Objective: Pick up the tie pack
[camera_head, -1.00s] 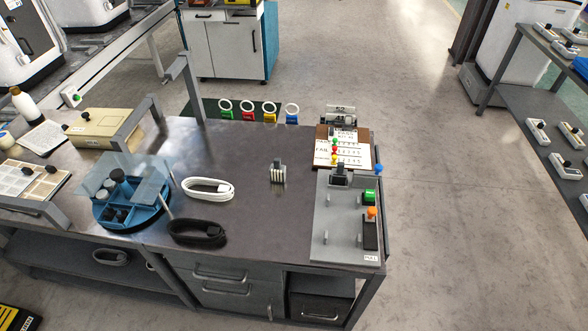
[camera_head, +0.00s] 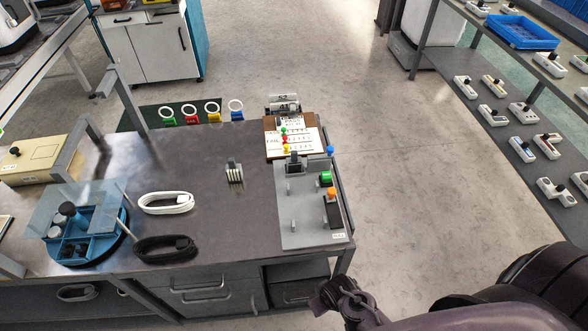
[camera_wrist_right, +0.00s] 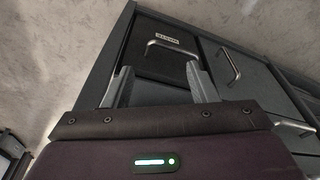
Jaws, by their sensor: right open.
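A small dark upright pack with pale strips (camera_head: 234,172), which looks like the tie pack, stands on the dark workbench (camera_head: 205,222) between the white cable coil and the grey fixture board. My right arm comes in at the lower right, with its wrist end (camera_head: 345,298) in front of the bench and well apart from the pack. In the right wrist view, my right gripper (camera_wrist_right: 161,82) has its two fingers spread with nothing between them. Drawer fronts of the bench (camera_wrist_right: 165,55) lie beyond them; the pack is not in that view. My left gripper is not in view.
A white cable coil (camera_head: 166,203) and a black one (camera_head: 165,248) lie left of the pack. A blue round organizer (camera_head: 112,237) stands further left. The grey fixture board (camera_head: 300,232) and a clipboard (camera_head: 303,140) are on the right. Bench around the pack is clear.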

